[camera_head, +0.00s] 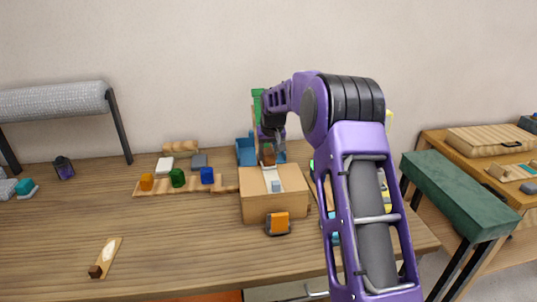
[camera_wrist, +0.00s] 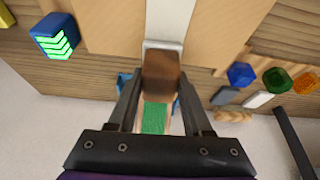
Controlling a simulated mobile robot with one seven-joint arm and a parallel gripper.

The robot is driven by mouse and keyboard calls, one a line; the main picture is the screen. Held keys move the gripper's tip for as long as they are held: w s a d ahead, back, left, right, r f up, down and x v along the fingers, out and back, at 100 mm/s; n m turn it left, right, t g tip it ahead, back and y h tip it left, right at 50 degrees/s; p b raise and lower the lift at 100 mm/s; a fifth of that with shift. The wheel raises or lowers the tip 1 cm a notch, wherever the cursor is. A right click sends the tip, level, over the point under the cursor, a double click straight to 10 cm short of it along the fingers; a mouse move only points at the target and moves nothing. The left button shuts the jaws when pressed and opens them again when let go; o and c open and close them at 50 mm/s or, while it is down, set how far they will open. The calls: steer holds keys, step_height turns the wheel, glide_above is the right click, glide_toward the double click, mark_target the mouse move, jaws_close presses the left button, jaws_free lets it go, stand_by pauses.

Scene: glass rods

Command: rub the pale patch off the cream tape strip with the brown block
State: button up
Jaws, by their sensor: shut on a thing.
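My gripper (camera_wrist: 160,88) is shut on the brown block (camera_wrist: 161,70). In the head view the brown block (camera_head: 268,156) is at the far end of a pale strip (camera_head: 270,176) on top of a cardboard box. The strip also shows in the wrist view (camera_wrist: 170,16), running away from the block. A whiter band (camera_wrist: 163,44) lies right beside the block; I cannot tell whether it is the pale patch. Whether the block touches the strip is not clear. The block hides what is under it.
A light blue piece (camera_head: 276,186) is at the strip's near end. The cardboard box (camera_head: 256,208) has an orange-faced device (camera_head: 278,224) in front. Coloured pieces stand on a wooden rack (camera_head: 160,189) to the left. A board with a white patch (camera_head: 106,256) lies front left.

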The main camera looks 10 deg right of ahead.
steer(key=shift+r, duration=3.05)
steer(key=shift+r, duration=1.5)
